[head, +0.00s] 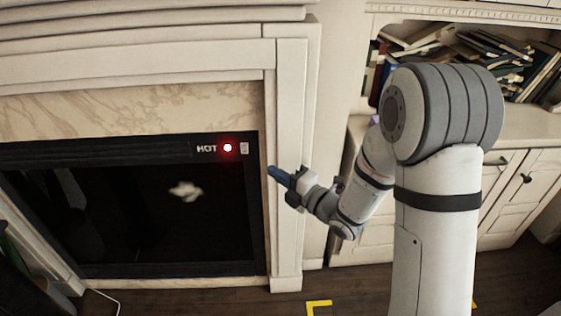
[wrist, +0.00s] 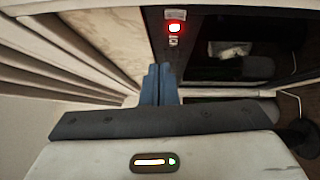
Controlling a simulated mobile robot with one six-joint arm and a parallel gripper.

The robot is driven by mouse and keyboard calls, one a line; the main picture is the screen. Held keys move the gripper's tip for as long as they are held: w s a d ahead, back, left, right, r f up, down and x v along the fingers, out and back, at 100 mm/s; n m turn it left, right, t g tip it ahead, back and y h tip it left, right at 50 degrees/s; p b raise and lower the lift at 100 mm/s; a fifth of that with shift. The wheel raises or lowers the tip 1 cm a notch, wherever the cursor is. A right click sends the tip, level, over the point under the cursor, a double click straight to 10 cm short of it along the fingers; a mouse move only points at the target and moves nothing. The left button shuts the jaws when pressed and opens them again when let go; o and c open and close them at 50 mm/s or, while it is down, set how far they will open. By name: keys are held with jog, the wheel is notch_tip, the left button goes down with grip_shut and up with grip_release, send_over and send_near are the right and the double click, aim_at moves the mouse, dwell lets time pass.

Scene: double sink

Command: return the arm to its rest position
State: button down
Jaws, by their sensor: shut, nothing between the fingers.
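My gripper (head: 278,176) is shut and empty, at the end of my bent arm in the head view. Its blue fingers point left, in front of the white fireplace column and just right of the dark fireplace panel. In the wrist view the two blue fingers of my gripper (wrist: 160,78) lie together with nothing between them. They point at the fireplace's marble surround and the panel edge.
A black fireplace panel (head: 140,215) carries a lit red light (head: 228,148) beside the word HOT. A white mantel surround (head: 288,130) frames it. A cabinet (head: 510,190) with books (head: 510,65) on shelves stands behind my arm at right. Dark wooden floor (head: 220,303) lies below.

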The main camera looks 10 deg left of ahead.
jog(key=d+r+m+h+p, duration=0.4)
jog(key=d+r+m+h, duration=0.1)
jog(key=d+m+h, duration=0.3)
jog(key=d+r+m+h+p, duration=0.4)
jog(key=d+r+m+h, duration=0.15)
jog(key=d+m, duration=0.45)
jog(key=s+d+r+m+g+p, duration=0.1)
jog(key=s+d+r+m+g, duration=0.1)
jog(key=s+m, duration=0.2)
jog(key=s+d+r+m+g+h+p, duration=0.1)
jog(key=s+d+r+m+g+p, duration=0.1)
jog(key=s, duration=0.8)
jog(key=s+d+r+m+g+h+p, duration=0.1)
jog(key=s+d+r+m+g+p, duration=0.1)
jog(key=s+m, duration=0.4)
jog(key=shift+s+d+g, duration=0.4)
jog(key=shift+s+g, duration=0.35)
jog(key=shift+g, duration=0.05)
